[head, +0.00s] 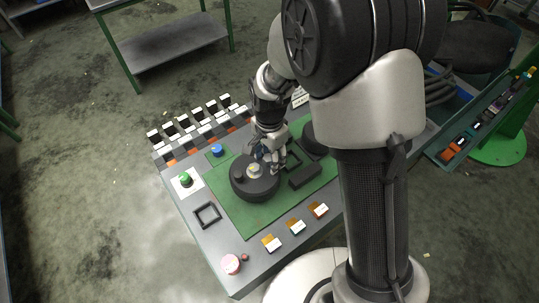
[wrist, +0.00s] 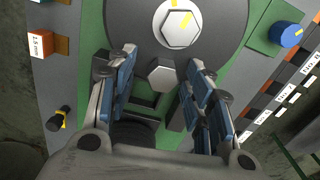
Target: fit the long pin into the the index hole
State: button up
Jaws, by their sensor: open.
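A round dark disc (head: 250,188) lies on the green mat, with a pale hexagonal hub (head: 255,170) marked in yellow at its middle. In the wrist view the disc (wrist: 220,20) fills the top, with the hub (wrist: 178,27) at its centre. A grey hexagonal head (wrist: 162,78), which looks like the top of the long pin, stands at the disc's near edge. My gripper (wrist: 160,72) is open, its blue-padded fingers on either side of that head with gaps. In the head view my gripper (head: 268,156) is over the disc's rim. The index hole is not visible; I cannot tell how deep the pin sits.
A blue knob (head: 217,150) and a green button (head: 186,179) are left of the disc. A dark block (head: 305,176) lies to the right. Labelled orange blocks (head: 271,243) line the front edge.

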notch_tip(320, 180, up, 12)
dwell(0.6)
jog(key=s+d+r+n+t+b, duration=0.2)
jog(key=s+d+r+n+b, duration=0.15)
jog(key=s+d+r, duration=0.4)
jog(key=s+d+n+t+b, duration=0.1)
jog(key=s+d+n, duration=0.1)
jog(key=s, duration=0.4)
jog(key=s+d+f+n+t+b, duration=0.1)
jog(key=s+d+n, duration=0.2)
jog(key=s, duration=0.3)
jog(key=shift+n+t, duration=0.3)
jog(key=shift+n, duration=0.45)
jog(key=shift+d+f, duration=0.1)
jog(key=shift+d, duration=0.05)
